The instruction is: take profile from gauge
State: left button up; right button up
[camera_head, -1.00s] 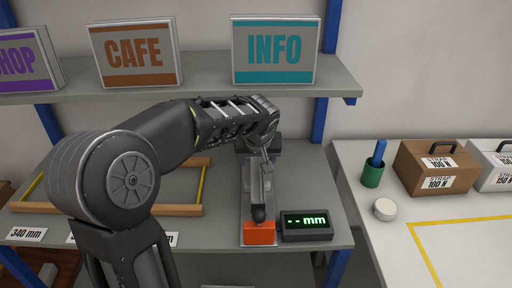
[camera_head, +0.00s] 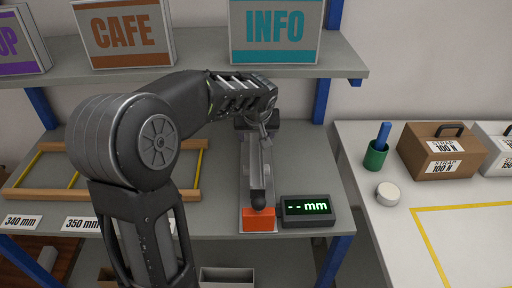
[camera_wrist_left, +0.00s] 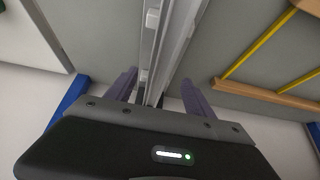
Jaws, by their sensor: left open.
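The gauge is a narrow grey bed with an orange end block (camera_head: 258,219) and a dark readout box (camera_head: 307,209) showing "-- mm". A long grey metal profile (camera_wrist_left: 172,45) runs along the gauge between my left fingers in the left wrist view. In the head view the arm partly covers the gauge's far part. My left gripper (camera_wrist_left: 160,88) is open, one finger on each side of the profile, and does not visibly grip it. It also shows over the far end of the gauge in the head view (camera_head: 260,127). My right gripper is out of view.
A wooden frame with yellow strips (camera_head: 103,170) lies left of the gauge, partly behind my arm. An upper shelf (camera_head: 190,66) with signs hangs above. The right table (camera_head: 385,235) carries a green cup (camera_head: 375,155), a white disc (camera_head: 388,194) and strap boxes (camera_head: 440,152).

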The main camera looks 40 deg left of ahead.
aim_at(256, 142)
pick_arm(q)
jog(key=shift+p+x, duration=0.35)
jog(key=shift+x, duration=2.25)
jog(key=shift+r, duration=0.1)
grip_shut()
